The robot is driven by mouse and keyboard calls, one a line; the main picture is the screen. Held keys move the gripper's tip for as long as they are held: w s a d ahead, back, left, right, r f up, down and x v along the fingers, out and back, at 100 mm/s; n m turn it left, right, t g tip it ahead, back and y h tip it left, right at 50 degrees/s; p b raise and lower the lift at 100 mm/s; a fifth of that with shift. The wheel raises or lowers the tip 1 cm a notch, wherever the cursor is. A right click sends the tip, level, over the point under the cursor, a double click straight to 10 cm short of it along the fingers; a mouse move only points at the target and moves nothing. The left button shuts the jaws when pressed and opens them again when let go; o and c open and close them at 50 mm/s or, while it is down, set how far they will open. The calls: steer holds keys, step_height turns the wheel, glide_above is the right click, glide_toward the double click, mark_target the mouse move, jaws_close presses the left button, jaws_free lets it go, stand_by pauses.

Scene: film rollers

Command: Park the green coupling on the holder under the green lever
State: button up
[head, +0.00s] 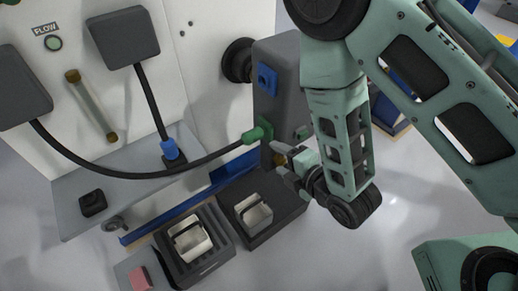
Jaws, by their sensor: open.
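The green coupling (258,133) is on the right end of a black hose (150,172), against the left side of a dark grey column. My gripper (280,158) is open, just below and right of the coupling, apart from it as far as I can tell. No green lever is clearly identifiable; a small green part (303,132) shows on the column beside my arm. An empty-looking black holder (92,202) sits on the grey shelf at left. The blue coupling (170,150) stands upright on another black holder (175,164).
The dark column (276,105) has a blue square part (267,80). Two dark trays with pale containers (190,240) (254,213) stand below, near a blue rail (165,216). A pink block (140,278) lies at the lower left.

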mark_target(249, 142)
steer(key=b+x, duration=0.8)
steer(key=x, duration=0.8)
steer(key=shift+w+a+f, duration=0.15)
steer(key=shift+w, duration=0.1)
steer(key=c, duration=1.2)
steer(key=shift+o, duration=0.2)
steer(key=shift+a, duration=0.1)
steer(key=shift+s+a, duration=0.7)
steer(key=shift+a, duration=0.25)
steer(key=shift+s+a, duration=0.15)
steer(key=shift+a, duration=0.05)
steer(key=shift+s+a, duration=0.45)
steer(key=shift+a, duration=0.25)
